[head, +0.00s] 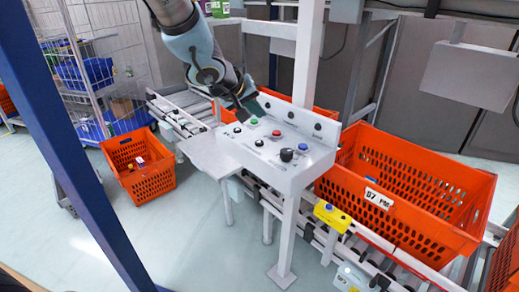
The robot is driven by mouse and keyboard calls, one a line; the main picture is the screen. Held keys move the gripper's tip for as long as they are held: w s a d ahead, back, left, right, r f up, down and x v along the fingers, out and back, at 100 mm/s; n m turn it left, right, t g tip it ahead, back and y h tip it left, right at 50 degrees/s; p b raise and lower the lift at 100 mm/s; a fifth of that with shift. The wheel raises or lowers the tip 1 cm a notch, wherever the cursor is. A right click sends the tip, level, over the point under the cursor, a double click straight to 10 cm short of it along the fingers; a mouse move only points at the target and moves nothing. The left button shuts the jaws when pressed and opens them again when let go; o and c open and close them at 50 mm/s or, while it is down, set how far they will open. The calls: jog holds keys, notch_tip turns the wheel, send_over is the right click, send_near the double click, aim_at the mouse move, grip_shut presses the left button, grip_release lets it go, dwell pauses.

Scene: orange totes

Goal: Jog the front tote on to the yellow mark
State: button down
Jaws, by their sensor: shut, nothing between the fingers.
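A large orange tote (450,240) with a white label sits on the roller conveyor (300,222) at the right and looks empty. A yellow block (332,216) with a blue spot is on the conveyor's near rail, just left of the tote's near corner. A white control panel (268,160) stands over the conveyor, with a green button (254,121), a red button (276,133), a blue button (302,147) and several black controls. My gripper (243,116) is shut and empty, low at the panel's left end near the green button. Whether it touches the panel is unclear.
More orange totes show partly behind the panel. A white post (309,55) rises behind it. An orange crate (138,170) with small items stands on the floor at left, beside a wire trolley (90,75). A blue post (75,150) crosses the left foreground.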

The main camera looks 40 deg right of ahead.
jog(key=b, duration=0.4)
send_over(258, 145)
notch_tip(258, 145, down, 5)
jog(key=shift+w+r, duration=0.1)
jog(key=shift+f+b, duration=0.5)
jog(key=shift+f, duration=0.1)
jog(key=shift+f, duration=0.1)
dwell(1.1)
jog(key=shift+f, duration=0.3)
jog(key=shift+f+b, duration=0.5)
dwell(0.6)
jog(key=shift+r, duration=0.1)
jog(key=shift+r+p, duration=0.85)
jog(key=shift+p, duration=0.25)
